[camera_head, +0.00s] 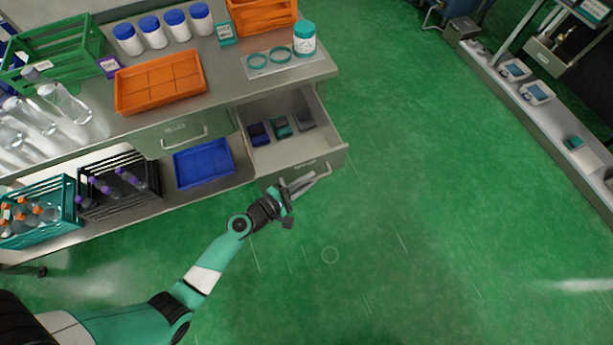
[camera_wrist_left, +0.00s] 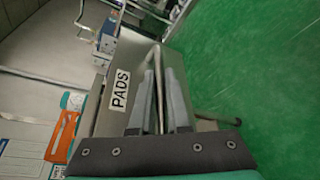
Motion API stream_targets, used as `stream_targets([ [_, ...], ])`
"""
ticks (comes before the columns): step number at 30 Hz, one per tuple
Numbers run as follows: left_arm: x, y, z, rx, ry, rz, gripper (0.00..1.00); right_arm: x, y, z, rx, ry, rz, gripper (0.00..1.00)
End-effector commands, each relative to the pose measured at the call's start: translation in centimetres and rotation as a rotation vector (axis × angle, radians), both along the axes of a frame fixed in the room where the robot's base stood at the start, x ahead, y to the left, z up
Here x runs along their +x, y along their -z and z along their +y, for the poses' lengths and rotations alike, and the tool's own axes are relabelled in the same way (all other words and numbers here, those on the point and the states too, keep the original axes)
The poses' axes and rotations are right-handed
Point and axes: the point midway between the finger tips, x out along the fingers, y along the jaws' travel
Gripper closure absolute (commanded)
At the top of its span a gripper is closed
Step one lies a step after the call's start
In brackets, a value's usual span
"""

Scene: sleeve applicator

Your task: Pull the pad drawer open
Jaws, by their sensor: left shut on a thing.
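The pad drawer (camera_head: 322,132) stands pulled out from the right end of the workbench in the head view, with three small dark pads or packs (camera_head: 281,126) lying inside. My left gripper (camera_head: 303,183) is at the drawer's front. Its two fingers are shut on the drawer handle (camera_wrist_left: 158,82), a thin bar between them in the left wrist view. The fingers partly hide the handle in the head view. My right gripper is not in view.
A shut drawer (camera_head: 184,134) is to the left. The bench top holds an orange tray (camera_head: 160,82), white bottles with blue lids (camera_head: 153,33) and a teal-lidded jar (camera_head: 304,40). Crates and a blue tray (camera_head: 203,163) sit on the lower shelf. The green floor right of the drawer is clear.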

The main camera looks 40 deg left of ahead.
Motion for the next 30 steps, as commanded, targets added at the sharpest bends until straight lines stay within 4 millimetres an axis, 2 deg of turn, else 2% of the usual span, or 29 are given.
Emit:
stream_targets([
  [6,0.0,-0.1,0.0,0.0,0.0,-0.001,1.0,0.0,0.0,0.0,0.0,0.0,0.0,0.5],
  [7,0.0,-0.1,0.0,0.0,0.0,-0.001,0.82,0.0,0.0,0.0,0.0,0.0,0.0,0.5],
  [11,0.0,0.0,0.0,0.0,-0.001,-0.001,0.58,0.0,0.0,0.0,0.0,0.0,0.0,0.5],
  [12,0.0,0.0,0.0,0.0,-0.001,-0.001,0.55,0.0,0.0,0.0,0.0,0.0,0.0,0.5],
  [20,0.0,0.0,0.0,0.0,0.0,0.0,0.55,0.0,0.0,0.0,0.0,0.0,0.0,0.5],
  [23,-0.7,-0.2,0.2,0.0,-0.002,0.0,0.55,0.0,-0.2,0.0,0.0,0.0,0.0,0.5],
  [26,-2.3,-0.6,0.4,-0.001,-0.003,0.002,0.55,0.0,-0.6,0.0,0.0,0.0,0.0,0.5],
  [30,-5.6,-1.3,0.8,-0.002,-0.005,0.003,0.55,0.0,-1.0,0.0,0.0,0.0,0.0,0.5],
])
